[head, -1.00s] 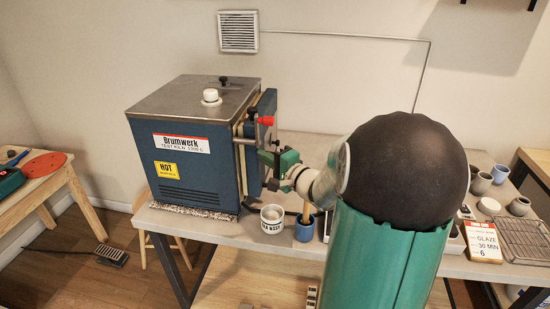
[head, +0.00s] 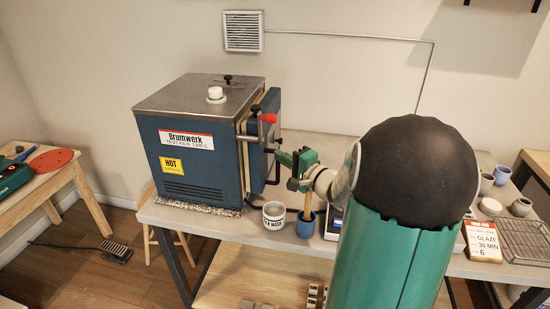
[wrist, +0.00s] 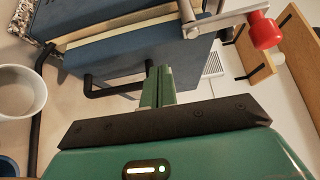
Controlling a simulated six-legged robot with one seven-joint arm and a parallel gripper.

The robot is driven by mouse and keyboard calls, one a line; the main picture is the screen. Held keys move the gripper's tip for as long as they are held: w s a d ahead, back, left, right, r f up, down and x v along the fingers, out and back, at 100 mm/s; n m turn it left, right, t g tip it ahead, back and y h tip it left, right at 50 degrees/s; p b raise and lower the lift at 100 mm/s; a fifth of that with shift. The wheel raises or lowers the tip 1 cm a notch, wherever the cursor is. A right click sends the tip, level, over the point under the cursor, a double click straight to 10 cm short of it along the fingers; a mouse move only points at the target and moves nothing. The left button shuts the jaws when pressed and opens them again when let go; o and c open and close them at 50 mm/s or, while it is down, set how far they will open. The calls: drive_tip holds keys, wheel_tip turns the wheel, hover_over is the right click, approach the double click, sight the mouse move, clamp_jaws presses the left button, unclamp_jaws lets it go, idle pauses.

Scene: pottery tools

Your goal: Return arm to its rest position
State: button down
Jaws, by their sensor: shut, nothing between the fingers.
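My gripper (head: 284,157) is beside the right side of the blue kiln (head: 200,160), just in front of its door (head: 264,143). In the wrist view its green fingers (wrist: 157,86) are together with nothing between them. The fingertips point toward the door's black handle (wrist: 100,85); in the head view I cannot tell whether they touch it. The red-knobbed latch lever (head: 268,118) is above the gripper, and its red knob also shows at the upper right of the wrist view (wrist: 264,30). The door looks nearly or fully shut against the kiln body.
A white kiln wash cup (head: 274,216) and a blue cup (head: 305,225) with a wooden-handled tool stand below the gripper. On the right are several small pots, a glaze sign (head: 483,241) and a wire rack (head: 525,243). A side table (head: 50,185) stands at left.

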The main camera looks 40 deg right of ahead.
drive_tip(key=s, duration=0.9)
drive_tip(key=shift+s+a, duration=0.25)
drive_tip(key=s+a+f+n+g+y, duration=0.15)
drive_tip(key=a+n+g+y, duration=0.7)
drive_tip(key=a, duration=1.45)
drive_tip(key=s+a+r+n+g+h, duration=0.2)
drive_tip(key=s+a+n+g+h, duration=0.2)
drive_tip(key=s+n+h, duration=0.4)
drive_tip(key=shift+s+a+r+h, duration=0.15)
drive_tip(key=shift+s+a+h, duration=0.2)
drive_tip(key=shift+s+h, duration=0.7)
